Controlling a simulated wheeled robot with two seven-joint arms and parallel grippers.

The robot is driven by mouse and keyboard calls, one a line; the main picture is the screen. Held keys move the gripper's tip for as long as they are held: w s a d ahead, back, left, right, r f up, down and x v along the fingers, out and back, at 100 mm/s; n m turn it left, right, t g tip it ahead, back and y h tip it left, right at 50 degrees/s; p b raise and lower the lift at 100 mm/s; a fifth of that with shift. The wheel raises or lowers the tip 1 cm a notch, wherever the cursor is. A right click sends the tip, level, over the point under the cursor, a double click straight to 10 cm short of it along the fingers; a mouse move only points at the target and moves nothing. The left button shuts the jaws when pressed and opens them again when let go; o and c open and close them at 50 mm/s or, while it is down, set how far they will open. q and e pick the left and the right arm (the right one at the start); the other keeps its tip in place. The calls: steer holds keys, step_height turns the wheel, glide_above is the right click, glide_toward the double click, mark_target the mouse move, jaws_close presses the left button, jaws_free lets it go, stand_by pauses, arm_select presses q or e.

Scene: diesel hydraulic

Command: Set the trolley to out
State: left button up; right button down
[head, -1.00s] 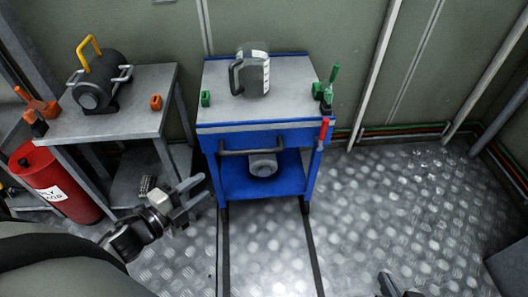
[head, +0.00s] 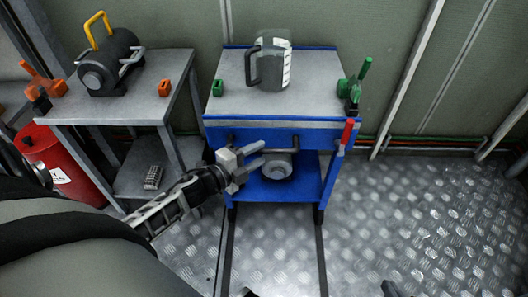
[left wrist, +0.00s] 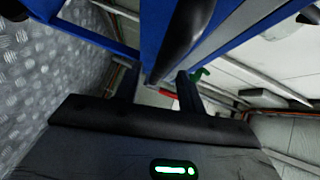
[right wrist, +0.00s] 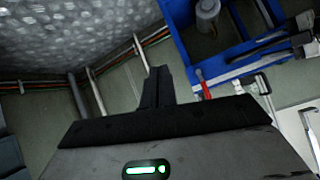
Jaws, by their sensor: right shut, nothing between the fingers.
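The blue trolley (head: 270,124) with a grey top stands against the back wall, over two dark floor rails. Its dark bar handle (head: 298,160) runs across the front; the left wrist view shows the handle (left wrist: 182,28) close ahead of the fingers. My left gripper (head: 262,155) is open at the left part of the handle, its fingers apart. I cannot tell whether they touch the bar. A red lever (head: 348,131) sits on the trolley's front right corner; it also shows in the right wrist view (right wrist: 203,84). My right gripper (right wrist: 157,85) is shut and empty, away from the trolley.
A grey jug (head: 272,68) and green clamp (head: 354,88) are on the trolley top; a round grey part (head: 276,170) is on its lower shelf. Left stands a grey table (head: 120,106) with a motor (head: 108,66), beside a red drum (head: 62,165). Floor to the right is clear.

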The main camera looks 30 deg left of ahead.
mark_target(264, 149)
arm_select(q)
steer(key=shift+x, duration=1.6)
jaws_close()
